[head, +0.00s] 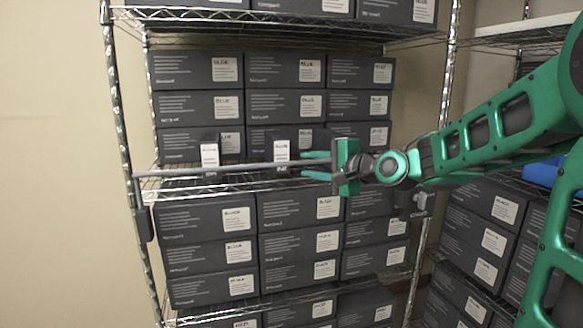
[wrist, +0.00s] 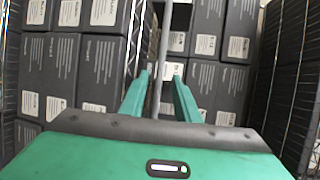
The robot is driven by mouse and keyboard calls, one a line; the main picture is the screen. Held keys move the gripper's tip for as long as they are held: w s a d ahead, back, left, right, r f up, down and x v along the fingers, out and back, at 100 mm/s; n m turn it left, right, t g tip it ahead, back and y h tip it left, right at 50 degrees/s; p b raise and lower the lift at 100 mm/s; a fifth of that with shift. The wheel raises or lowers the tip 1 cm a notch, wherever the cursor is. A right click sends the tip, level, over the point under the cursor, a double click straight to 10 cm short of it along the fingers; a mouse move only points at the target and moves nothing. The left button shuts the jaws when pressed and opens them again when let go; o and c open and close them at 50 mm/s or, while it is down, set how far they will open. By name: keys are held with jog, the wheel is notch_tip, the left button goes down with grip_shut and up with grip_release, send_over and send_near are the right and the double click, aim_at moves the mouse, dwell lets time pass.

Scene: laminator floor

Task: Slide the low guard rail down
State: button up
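The guard rail (head: 235,166) is a thin grey bar running across the front of the rack, just above the middle shelf. Its left end is at a dark bracket (head: 143,215) on the left post. My gripper (head: 316,165) is at the right part of the rail, its green fingers apart, one above and one below the bar. In the wrist view the rail (wrist: 162,50) passes between the open fingertips (wrist: 161,76), with a gap visible. I cannot tell whether either finger touches it. The rail's right end is hidden behind my gripper and arm.
Dark labelled boxes (head: 285,105) fill the shelves behind the rail, and two small boxes stand close to it. The middle wire shelf (head: 225,187) lies just below. Another dark bracket (head: 408,205) is on the right. A second loaded rack (head: 485,235) stands at right.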

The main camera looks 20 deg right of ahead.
aim_at(296, 164)
jog(key=x, duration=0.7)
jog(key=shift+w+f, duration=0.1)
jog(key=shift+w, duration=0.05)
grip_shut()
